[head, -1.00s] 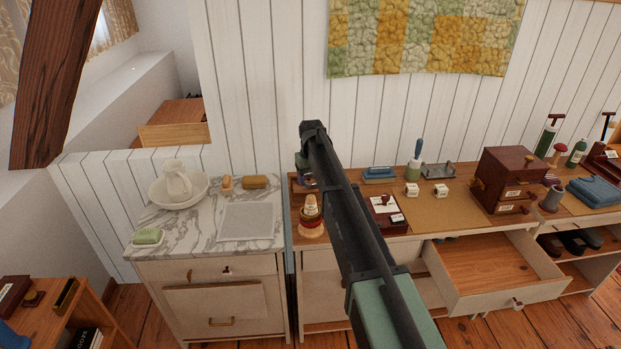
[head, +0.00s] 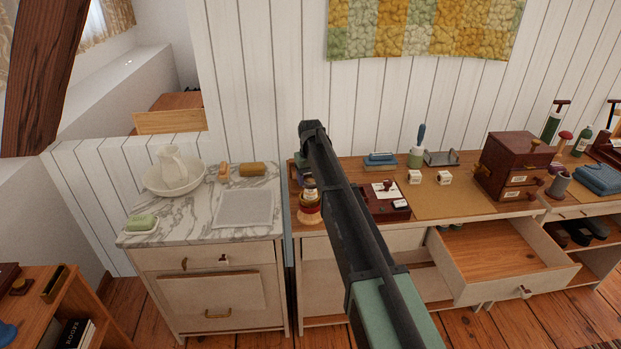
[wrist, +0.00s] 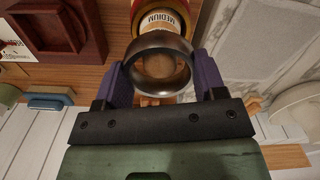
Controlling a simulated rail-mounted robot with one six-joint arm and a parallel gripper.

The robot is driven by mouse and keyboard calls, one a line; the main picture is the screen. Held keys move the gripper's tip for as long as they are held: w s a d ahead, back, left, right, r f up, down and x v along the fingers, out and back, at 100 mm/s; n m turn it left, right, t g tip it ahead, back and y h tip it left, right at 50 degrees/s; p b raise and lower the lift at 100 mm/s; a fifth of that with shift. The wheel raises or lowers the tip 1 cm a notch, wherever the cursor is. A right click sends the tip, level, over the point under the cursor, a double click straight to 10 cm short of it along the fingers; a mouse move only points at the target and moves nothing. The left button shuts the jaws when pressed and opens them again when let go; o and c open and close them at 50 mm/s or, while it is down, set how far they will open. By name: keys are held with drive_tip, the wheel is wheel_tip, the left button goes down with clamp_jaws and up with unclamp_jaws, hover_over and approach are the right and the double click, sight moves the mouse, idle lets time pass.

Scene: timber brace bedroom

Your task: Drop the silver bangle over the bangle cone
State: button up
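My gripper (wrist: 162,88) has two purple fingers, one against each side of the silver bangle (wrist: 160,52), and is shut on it. In the wrist view the bangle shows as a dark, shiny ring. The bangle cone (wrist: 160,22), with a cream label reading MEDIUM and red bands, is just beyond the bangle and overlaps its top edge. A brownish surface shows through the ring; I cannot tell whether the bangle is around the tip.
A dark red tray (head: 385,203) with a stamp lies right of the cone. A marble-topped washstand (head: 185,235) is to the left, across a narrow gap. A wooden drawer box (head: 512,165) stands further right, above an open drawer (head: 495,250).

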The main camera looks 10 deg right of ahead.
drive_tip(key=o, duration=0.5)
wheel_tip(320, 180, up, 11)
drive_tip(key=p, duration=1)
drive_tip(key=shift+f+p, duration=0.15)
drive_tip(key=shift+p, duration=0.25)
drive_tip(key=s+f+b, duration=0.1)
drive_tip(key=s, duration=1.2)
drive_tip(key=s+f+m+b, duration=0.1)
drive_tip(key=s, duration=1.3)
drive_tip(key=s+f+m+b, duration=0.1)
drive_tip(key=s, duration=1.2)
drive_tip(key=shift+s+f+b, duration=0.25)
drive_tip(key=shift+b, duration=0.05)
